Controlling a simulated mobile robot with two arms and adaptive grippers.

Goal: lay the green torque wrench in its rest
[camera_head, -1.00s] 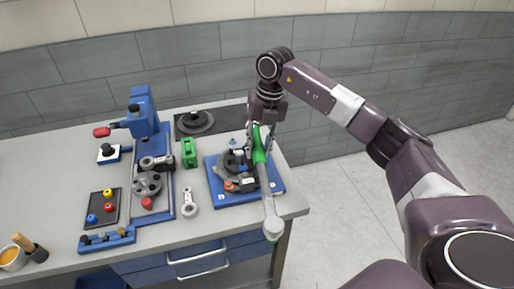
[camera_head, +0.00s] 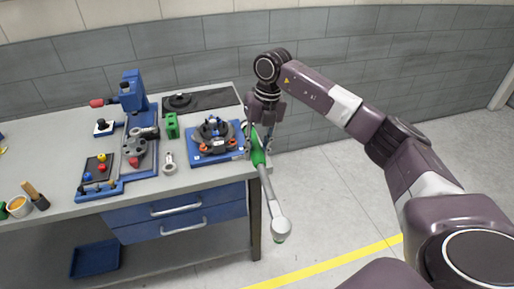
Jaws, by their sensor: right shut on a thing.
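The green torque wrench (camera_head: 268,187) has a green handle at its upper end and a grey shaft running down to a round head. My right gripper (camera_head: 258,132) is shut on its green handle. The wrench hangs tilted, head lowest, just off the right edge of the bench and clear of the blue fixture plate. I cannot make out which item is the wrench's rest. My left gripper is not in view.
On the bench (camera_head: 60,195) a blue plate (camera_head: 235,153) bears a dark round fixture near the right edge. Open floor lies right.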

